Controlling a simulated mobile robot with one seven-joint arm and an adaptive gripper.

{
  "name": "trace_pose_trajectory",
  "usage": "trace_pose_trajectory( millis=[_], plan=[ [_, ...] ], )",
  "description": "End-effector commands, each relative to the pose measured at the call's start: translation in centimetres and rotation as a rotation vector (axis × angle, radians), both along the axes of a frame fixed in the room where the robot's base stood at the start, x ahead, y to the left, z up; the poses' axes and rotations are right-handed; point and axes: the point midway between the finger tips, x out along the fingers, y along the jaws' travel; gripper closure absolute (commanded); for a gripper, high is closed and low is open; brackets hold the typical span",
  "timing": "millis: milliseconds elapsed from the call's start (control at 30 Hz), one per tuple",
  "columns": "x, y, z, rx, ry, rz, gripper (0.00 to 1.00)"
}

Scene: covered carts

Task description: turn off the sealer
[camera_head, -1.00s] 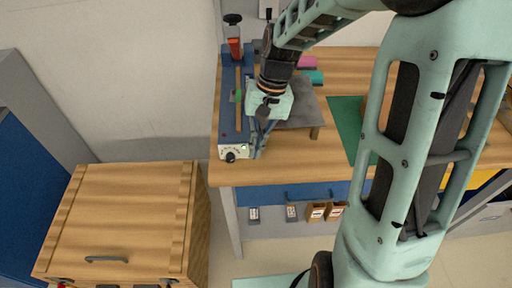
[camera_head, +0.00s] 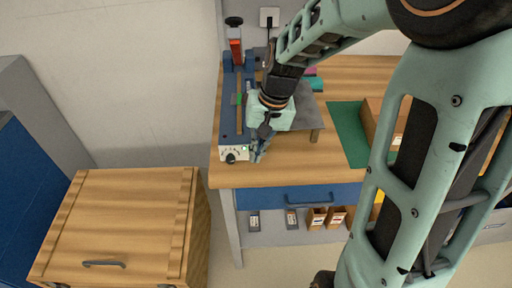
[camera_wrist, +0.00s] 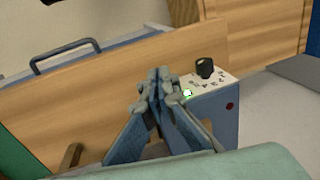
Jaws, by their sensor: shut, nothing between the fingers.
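The sealer (camera_head: 230,124) is a long blue device at the left end of the wooden table, with a red-and-black lever standing at its far end. Its white front panel (camera_head: 234,153) carries a black knob (camera_head: 231,158) and a small green-lit switch. In the wrist view the knob (camera_wrist: 205,68) stands on the panel, and the lit switch (camera_wrist: 187,93) shows white and green right beside my fingertips. My gripper (camera_head: 257,158) is shut and empty at the right side of the panel; it also shows in the wrist view (camera_wrist: 160,80). I cannot tell whether the fingertips touch the switch.
A grey plate (camera_head: 309,108) stands just right of my gripper, with a green mat (camera_head: 346,127) and a cardboard box (camera_head: 372,118) beyond. A wooden chest (camera_head: 120,220) stands left of the table. A blue drawer (camera_head: 270,198) is below the tabletop.

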Motion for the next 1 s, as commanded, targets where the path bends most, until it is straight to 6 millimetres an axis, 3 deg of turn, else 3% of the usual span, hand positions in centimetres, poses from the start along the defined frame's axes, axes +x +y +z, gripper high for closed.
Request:
trace_pose_trajectory(
  millis=[1000],
  plan=[
    [-0.28,0.04,-0.58,0.000,0.001,0.001,1.00]
  ],
)
